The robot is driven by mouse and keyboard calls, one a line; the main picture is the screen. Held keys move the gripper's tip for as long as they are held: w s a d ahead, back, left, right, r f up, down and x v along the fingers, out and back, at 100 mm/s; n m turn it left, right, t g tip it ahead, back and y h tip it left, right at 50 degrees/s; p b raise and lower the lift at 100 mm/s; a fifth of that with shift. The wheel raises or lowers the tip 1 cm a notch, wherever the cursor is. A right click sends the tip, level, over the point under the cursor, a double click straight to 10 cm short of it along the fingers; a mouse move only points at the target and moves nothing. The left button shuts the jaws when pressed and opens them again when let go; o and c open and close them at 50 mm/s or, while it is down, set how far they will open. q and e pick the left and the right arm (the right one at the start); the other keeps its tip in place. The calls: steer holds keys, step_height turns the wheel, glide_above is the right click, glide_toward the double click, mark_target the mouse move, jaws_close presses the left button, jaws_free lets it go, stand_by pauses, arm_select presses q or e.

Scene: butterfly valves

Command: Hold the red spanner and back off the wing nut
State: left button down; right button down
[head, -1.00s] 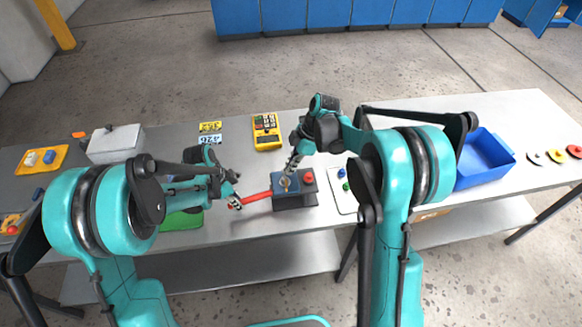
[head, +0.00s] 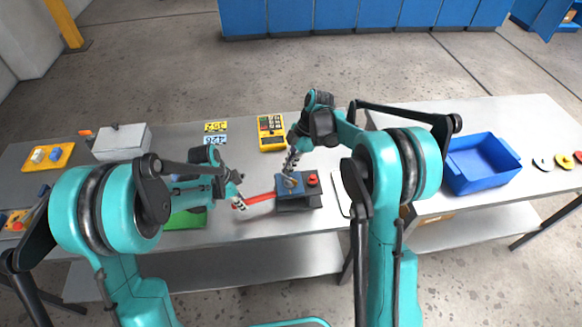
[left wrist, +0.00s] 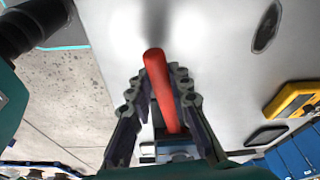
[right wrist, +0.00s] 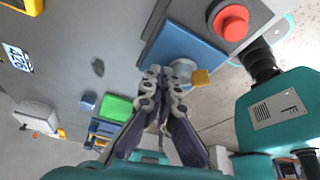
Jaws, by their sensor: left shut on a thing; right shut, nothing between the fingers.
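The red spanner (head: 262,198) runs from my left gripper (head: 238,203) rightward to the blue-topped block (head: 284,187). In the left wrist view the spanner's red handle (left wrist: 158,88) lies between the fingers of my left gripper (left wrist: 160,74), which is shut on it. The spanner's far end is hidden there. My right gripper (head: 289,169) is shut and empty, just above the block. In the right wrist view its closed tips (right wrist: 163,73) are beside a grey round fitting (right wrist: 184,69) with a brass-coloured tab, apparently the wing nut (right wrist: 201,77). I cannot tell whether they touch.
A red button (head: 312,178) stands on the block's right side. A yellow meter (head: 271,133) and number plates (head: 215,134) lie behind. A green tray (head: 186,219) is left of my left gripper. A blue bin (head: 482,165) stands at the right.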

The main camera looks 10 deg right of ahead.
steer(key=shift+s+a, duration=0.2)
steer(key=shift+a, duration=0.7)
steer(key=shift+s+a+n+g, duration=0.2)
steer(key=shift+a+n+g, duration=0.1)
steer(key=shift+n, duration=0.6)
steer(key=shift+s+d, duration=0.1)
stand_by(0.4)
